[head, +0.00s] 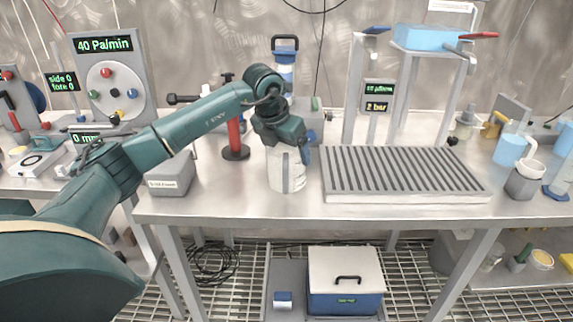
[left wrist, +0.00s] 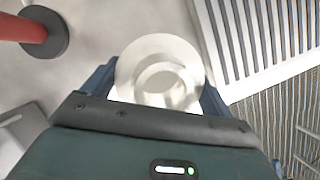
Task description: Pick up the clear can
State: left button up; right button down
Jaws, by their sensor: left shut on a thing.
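The clear can (head: 284,172) stands upright on the steel table, left of the ribbed grey tray. My left gripper (head: 287,150) reaches down over it from above, with its fingers at the can's sides. In the left wrist view the can's round pale top (left wrist: 160,72) sits between the blue fingers of my left gripper (left wrist: 160,85), which is shut on it. The can's base appears at or very near the table surface; I cannot tell whether it is lifted. My right gripper is not in view.
The ribbed grey tray (head: 400,174) lies close to the right of the can. A red post on a dark base (head: 235,140) stands behind left, and a grey box (head: 171,175) is at left. A water tank on a stand (head: 424,38) is at the back right. Bare table lies in front.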

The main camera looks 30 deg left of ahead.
pick_arm(q)
jog(key=shift+c, duration=1)
jog(key=shift+r, duration=0.1)
